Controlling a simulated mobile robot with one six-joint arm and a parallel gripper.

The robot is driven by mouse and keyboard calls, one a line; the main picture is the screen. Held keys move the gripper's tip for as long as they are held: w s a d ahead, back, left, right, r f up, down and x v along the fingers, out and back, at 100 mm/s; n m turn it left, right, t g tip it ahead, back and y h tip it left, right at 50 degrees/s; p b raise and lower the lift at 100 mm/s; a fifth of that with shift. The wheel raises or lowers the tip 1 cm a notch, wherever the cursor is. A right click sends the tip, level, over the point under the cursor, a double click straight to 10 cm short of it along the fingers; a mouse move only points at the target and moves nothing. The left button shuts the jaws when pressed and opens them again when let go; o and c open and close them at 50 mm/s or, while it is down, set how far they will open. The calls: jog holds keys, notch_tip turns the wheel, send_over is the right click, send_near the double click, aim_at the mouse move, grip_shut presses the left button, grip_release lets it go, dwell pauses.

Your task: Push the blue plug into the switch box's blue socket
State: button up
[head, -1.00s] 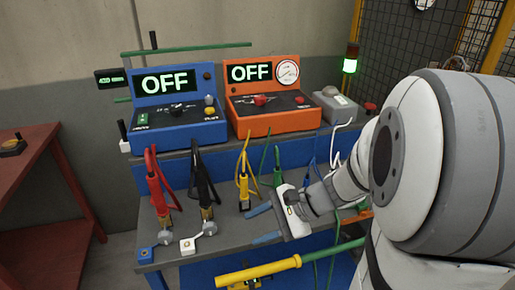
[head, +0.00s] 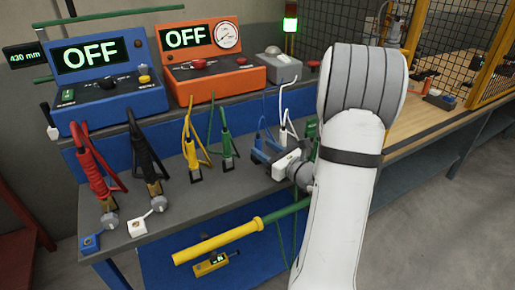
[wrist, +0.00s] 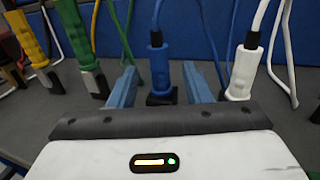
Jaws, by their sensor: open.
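In the wrist view the blue plug (wrist: 156,66) stands upright in a dark holder on the bench, its blue cable rising from the top. My gripper (wrist: 159,80) is open, with one blue finger on each side of the plug and gaps showing between them. In the head view my gripper (head: 264,150) is low over the bench, and the blue plug (head: 261,137) is partly hidden behind the fingers. The white plug (wrist: 243,72) stands just right of my right finger. I cannot make out the switch box's blue socket in either view.
The green plug (wrist: 78,36) and yellow plug (wrist: 25,38) stand to the left. Red (head: 97,180) and black (head: 150,170) plugs stand further left. A blue OFF box (head: 112,98) and an orange OFF box (head: 220,82) sit on the shelf behind. A yellow bar (head: 215,242) is in front.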

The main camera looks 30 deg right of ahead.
aim_at(258, 145)
jog(key=x, duration=0.3)
jog(key=shift+w+a, duration=0.15)
jog(key=shift+w, duration=0.1)
grip_shut()
